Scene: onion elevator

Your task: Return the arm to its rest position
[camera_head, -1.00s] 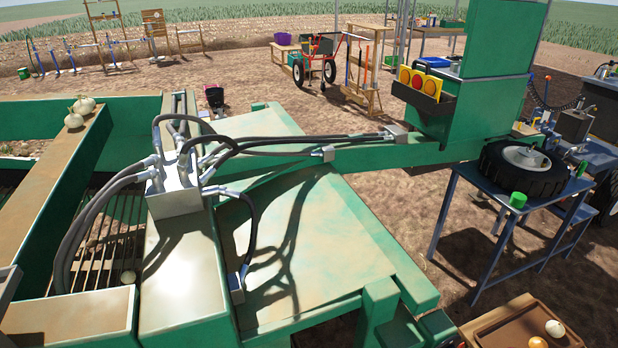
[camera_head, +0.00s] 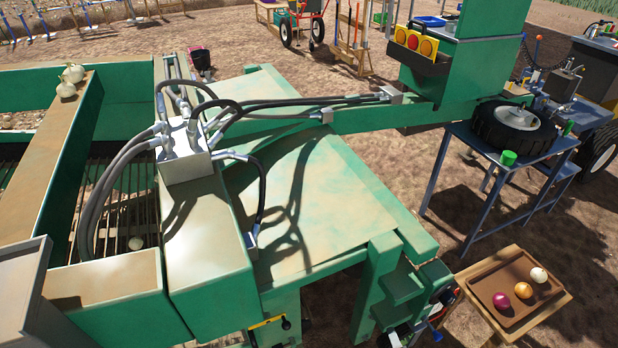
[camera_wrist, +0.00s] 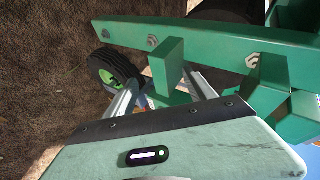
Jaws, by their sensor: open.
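My gripper (camera_wrist: 162,80) shows only in the wrist view. Its two metal fingers stand apart, with nothing held between them. A green post (camera_wrist: 167,68) of the machine shows beyond the gap between the fingers; I cannot tell how far off it is. A green beam (camera_wrist: 215,48) crosses the view above the fingers, and a small black wheel with a green hub (camera_wrist: 112,70) is beside the left finger. In the head view, I cannot make out my gripper or arm.
The green machine (camera_head: 300,170) fills the middle, with hoses on a metal block (camera_head: 186,155). White onions (camera_head: 70,80) sit on its plank. A brown tray (camera_head: 490,285) with several onions stands lower right. A blue table (camera_head: 545,155) bears a tyre (camera_head: 512,125). Bare ground lies between.

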